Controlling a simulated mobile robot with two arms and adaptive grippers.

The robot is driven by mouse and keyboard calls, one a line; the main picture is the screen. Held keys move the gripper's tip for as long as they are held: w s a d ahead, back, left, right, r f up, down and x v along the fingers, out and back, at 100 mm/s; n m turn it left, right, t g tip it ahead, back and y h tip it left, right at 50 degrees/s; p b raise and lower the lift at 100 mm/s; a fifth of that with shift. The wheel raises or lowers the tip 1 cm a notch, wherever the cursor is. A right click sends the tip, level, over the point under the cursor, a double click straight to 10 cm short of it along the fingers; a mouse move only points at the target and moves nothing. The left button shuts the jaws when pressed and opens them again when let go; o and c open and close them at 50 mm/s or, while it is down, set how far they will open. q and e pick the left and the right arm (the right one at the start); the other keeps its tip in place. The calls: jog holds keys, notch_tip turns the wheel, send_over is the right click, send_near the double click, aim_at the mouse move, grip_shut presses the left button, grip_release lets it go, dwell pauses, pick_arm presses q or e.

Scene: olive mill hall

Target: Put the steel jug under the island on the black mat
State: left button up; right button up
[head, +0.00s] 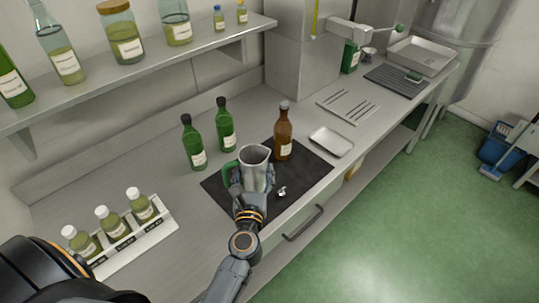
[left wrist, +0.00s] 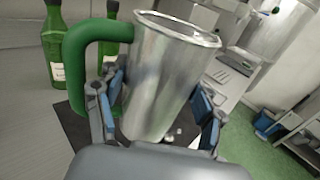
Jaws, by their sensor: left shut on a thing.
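The steel jug (head: 256,163) with a green handle is between the fingers of my left gripper (head: 250,185), which is shut on it. In the left wrist view the jug (left wrist: 165,75) stands slightly tilted between the blue finger pads, its green handle (left wrist: 85,60) to the left. The black mat (head: 221,187) lies on the steel counter, behind and beneath the jug in the head view. I cannot tell whether the jug's base touches the mat; the gripper hides it. My right gripper is not in view.
On the mat are a brown bottle (head: 284,135) and a small shiny item (head: 282,191). Green bottles (head: 193,145) stand at its back left edge. A rack of sample bottles (head: 153,240) is left, a white tray (head: 331,142) right. A shelf with jars (head: 124,35) overhangs the back.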

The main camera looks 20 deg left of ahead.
pick_arm(q)
jog(key=shift+r, duration=0.2)
jog(key=shift+a+f, duration=0.1)
jog(key=shift+a, duration=0.1)
jog(key=w+a+f+b, duration=0.2)
jog(key=a+f+b, duration=0.1)
jog(key=f, duration=0.1)
jog(key=w+a+f+b, duration=0.3)
jog(key=a+f, duration=0.1)
jog(key=w+a+f+b, duration=0.3)
jog(key=f, duration=0.2)
jog(key=shift+w+a+b, duration=0.1)
jog(key=shift+a+b, duration=0.25)
jog(key=shift+a, duration=0.05)
jog(key=shift+r, duration=0.1)
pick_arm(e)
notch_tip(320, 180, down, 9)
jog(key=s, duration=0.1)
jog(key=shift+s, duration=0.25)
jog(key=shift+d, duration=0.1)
